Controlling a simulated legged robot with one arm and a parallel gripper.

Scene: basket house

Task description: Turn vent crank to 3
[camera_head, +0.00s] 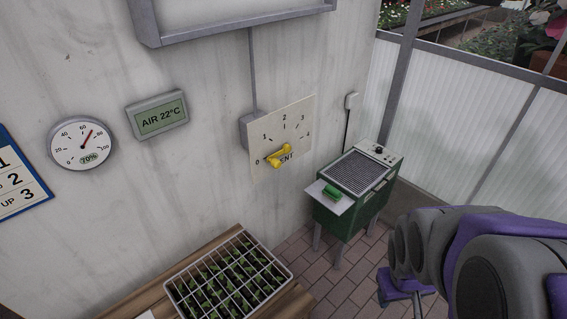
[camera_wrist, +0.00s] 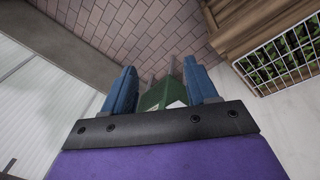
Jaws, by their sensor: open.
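The yellow vent crank (camera_head: 279,155) sits on a cream wall panel (camera_head: 300,112) with a dial numbered 0 to 4. The crank lies tilted across the lower part of the dial. One end is close to the 0 mark, and the other covers part of the word below. My gripper (camera_wrist: 160,90) is open and empty, with its two blue fingers apart, in the wrist view. The crank is not in the wrist view.
A green heater-like unit (camera_head: 340,215) stands on the brick floor right of the panel, with a small green item (camera_head: 331,193) on its side shelf. A seedling tray (camera_head: 182,292) rests on a wooden bench (camera_head: 128,303) below. A gauge (camera_head: 82,142) and an air display (camera_head: 158,115) hang left.

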